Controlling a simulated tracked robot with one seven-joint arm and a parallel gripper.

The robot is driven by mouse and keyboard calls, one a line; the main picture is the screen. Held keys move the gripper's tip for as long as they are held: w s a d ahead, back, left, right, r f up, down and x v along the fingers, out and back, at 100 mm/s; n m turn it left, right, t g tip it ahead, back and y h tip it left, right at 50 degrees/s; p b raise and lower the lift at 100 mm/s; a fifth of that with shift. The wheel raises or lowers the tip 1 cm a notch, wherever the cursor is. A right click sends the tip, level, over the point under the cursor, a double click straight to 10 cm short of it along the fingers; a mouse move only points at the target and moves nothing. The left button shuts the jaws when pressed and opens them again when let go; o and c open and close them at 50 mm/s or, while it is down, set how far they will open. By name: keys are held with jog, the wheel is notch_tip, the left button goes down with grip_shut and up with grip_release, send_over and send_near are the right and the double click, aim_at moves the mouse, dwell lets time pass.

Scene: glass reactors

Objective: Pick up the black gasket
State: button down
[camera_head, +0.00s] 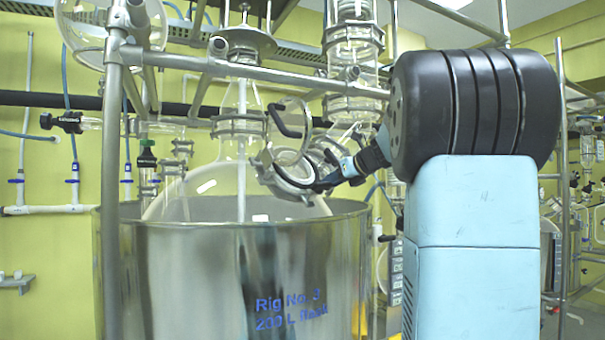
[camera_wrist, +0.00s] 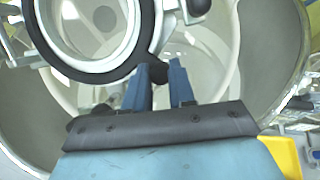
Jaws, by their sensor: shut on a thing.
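The black gasket (camera_wrist: 92,73) is a flat dark ring with a short tab, at the upper left of the wrist view. It frames the round glass opening seen through it. My gripper (camera_wrist: 161,68) has its two blue fingers closed on the tab at the ring's lower right. In the head view my gripper (camera_head: 343,172) reaches in from the right to the flanged port of the big glass reactor. The gasket (camera_head: 322,185) shows there as a dark edge at the port, partly hidden by the fingers. I cannot tell whether it touches the flange.
The large glass vessel (camera_head: 205,186) sits in a steel jacket (camera_head: 235,275) marked Rig No. 3. An open hinged clamp or lid (camera_head: 291,118) stands just above the port. Steel frame bars (camera_head: 113,190) and glass columns surround the place.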

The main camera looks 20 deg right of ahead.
jog(key=shift+r, duration=0.1)
jog(key=f+v, duration=0.1)
jog(key=v, duration=0.8)
jog(key=s+f+v, duration=0.1)
jog(key=f+v, duration=0.1)
jog(key=v, duration=0.7)
jog(key=shift+s+d+f, duration=0.15)
jog(key=shift+s+d, duration=0.1)
jog(key=shift+s, duration=0.2)
jog(key=shift+s+d+r, duration=0.15)
jog(key=shift+s+r, duration=0.3)
jog(key=shift+r, duration=0.05)
jog(key=shift+s+d+r, duration=0.15)
jog(key=shift+s+r, duration=0.3)
jog(key=shift+r, duration=0.05)
jog(key=s+r, duration=0.1)
jog(key=s+d+r, duration=0.1)
jog(key=s+r, duration=0.1)
jog(key=shift+s, duration=0.2)
dwell(0.6)
